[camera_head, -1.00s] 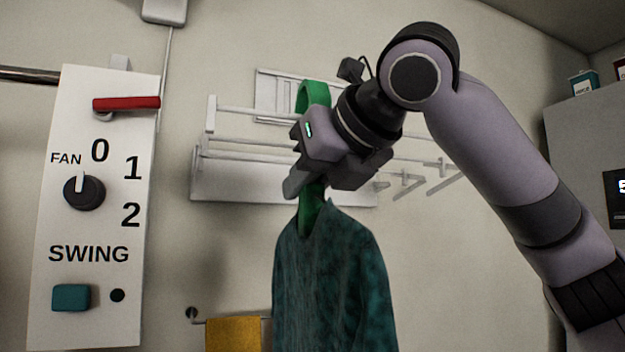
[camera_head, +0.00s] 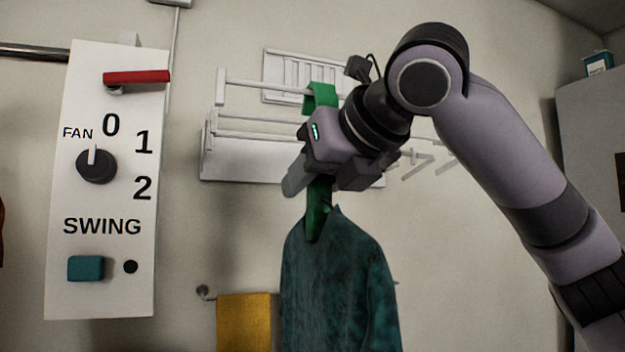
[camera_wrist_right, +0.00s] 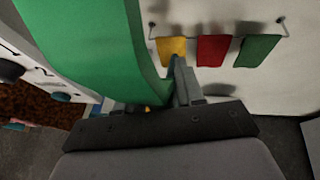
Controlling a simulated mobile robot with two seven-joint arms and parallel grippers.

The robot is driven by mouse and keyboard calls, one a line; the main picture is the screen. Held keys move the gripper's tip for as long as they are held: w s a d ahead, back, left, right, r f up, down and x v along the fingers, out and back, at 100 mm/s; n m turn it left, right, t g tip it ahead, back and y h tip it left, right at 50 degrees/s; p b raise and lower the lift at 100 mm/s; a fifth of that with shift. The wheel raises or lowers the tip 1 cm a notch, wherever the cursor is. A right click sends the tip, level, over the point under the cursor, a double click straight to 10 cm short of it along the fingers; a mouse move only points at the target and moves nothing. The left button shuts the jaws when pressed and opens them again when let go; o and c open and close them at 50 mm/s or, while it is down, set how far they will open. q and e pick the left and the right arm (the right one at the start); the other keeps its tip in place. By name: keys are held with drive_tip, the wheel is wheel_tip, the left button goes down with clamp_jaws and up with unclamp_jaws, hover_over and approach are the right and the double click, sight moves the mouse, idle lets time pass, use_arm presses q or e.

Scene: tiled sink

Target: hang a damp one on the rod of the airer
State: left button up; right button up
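A dark teal, mottled garment (camera_head: 338,285) hangs on a green hanger (camera_head: 319,208). My right gripper (camera_head: 322,178) is shut on the hanger's neck, below its hook and above the garment. The wide green hook (camera_head: 320,96) is level with the front rod (camera_head: 262,88) of the white airer (camera_head: 245,160) and overlaps it in the picture. Its top is slightly above the rod; I cannot tell whether it bears on it. In the right wrist view the hook's green band (camera_wrist_right: 95,45) fills the upper left. My left gripper is out of view.
A white panel (camera_head: 125,290) with a red lever (camera_head: 137,77), knob and teal button stands at left. Below the airer, a rail carries yellow (camera_wrist_right: 172,48), red (camera_wrist_right: 213,50) and green (camera_wrist_right: 257,50) cloths. A grey cabinet (camera_head: 590,130) stands at right.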

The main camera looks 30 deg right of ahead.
drive_tip(key=v, duration=0.7)
idle(0.4)
drive_tip(key=shift+s, duration=0.15)
